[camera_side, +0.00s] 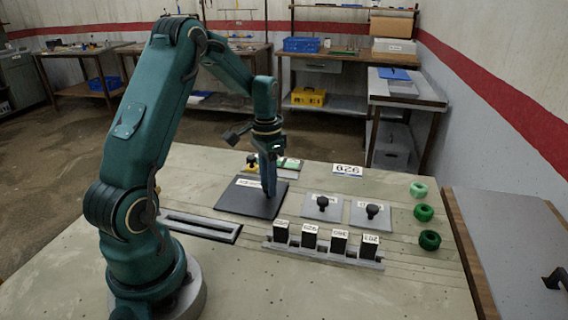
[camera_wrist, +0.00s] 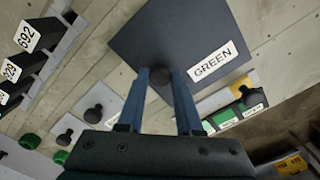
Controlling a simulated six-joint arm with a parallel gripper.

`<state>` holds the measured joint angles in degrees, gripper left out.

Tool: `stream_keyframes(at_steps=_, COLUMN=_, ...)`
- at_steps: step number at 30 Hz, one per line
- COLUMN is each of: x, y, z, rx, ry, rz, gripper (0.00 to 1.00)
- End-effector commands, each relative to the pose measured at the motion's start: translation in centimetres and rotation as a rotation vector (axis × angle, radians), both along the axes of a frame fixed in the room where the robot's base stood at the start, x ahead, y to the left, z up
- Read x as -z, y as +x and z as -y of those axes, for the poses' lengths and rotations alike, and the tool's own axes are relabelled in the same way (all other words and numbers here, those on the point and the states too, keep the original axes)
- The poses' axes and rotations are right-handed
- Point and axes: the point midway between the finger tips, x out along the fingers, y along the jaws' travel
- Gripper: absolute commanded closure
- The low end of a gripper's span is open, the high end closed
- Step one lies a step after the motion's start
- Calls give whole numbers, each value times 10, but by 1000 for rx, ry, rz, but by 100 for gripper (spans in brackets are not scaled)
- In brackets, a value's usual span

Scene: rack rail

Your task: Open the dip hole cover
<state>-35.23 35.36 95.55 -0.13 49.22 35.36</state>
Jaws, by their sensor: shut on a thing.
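A dark square cover plate (camera_side: 235,199) with a white label reading GREEN lies on the left-middle of the work table; it also shows in the wrist view (camera_wrist: 150,38). Its round dark knob (camera_wrist: 161,76) sits between my fingertips. My gripper (camera_side: 268,190) points straight down over the plate and is shut on this knob, with a blue finger on each side of it in the wrist view (camera_wrist: 162,82). In the side view the fingers hide the knob. I cannot tell whether the plate is raised off the table.
Two light grey plates with black knobs (camera_side: 322,205) (camera_side: 372,212) lie right of the dark plate. A rail with several labelled black blocks (camera_side: 339,243) stands in front. A slotted bar (camera_side: 200,227) lies front left. Green rings (camera_side: 424,213) sit at the right. A number card (camera_side: 347,169) is behind.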

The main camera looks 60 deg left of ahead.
Motion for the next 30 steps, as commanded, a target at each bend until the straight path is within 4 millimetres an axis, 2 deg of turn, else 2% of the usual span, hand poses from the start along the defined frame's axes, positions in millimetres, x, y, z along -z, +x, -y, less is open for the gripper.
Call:
stream_keyframes(at_steps=9, x=-2, y=-52, z=-55, rx=-12, ry=6, rz=4, gripper=100)
stream_keyframes(at_steps=15, x=-1, y=-78, z=-80, rx=-7, ry=8, rz=5, gripper=100)
stream_keyframes(at_steps=20, x=-1, y=-85, z=-87, rx=-2, ry=8, rz=5, gripper=100)
stream_keyframes(at_steps=28, x=-1, y=-85, z=-87, rx=-1, ry=7, rz=5, gripper=100)
stream_keyframes(at_steps=29, x=-1, y=-85, z=-87, rx=-1, ry=7, rz=5, gripper=62)
stream_keyframes(at_steps=30, x=-1, y=-85, z=-87, rx=-1, ry=7, rz=5, gripper=47)
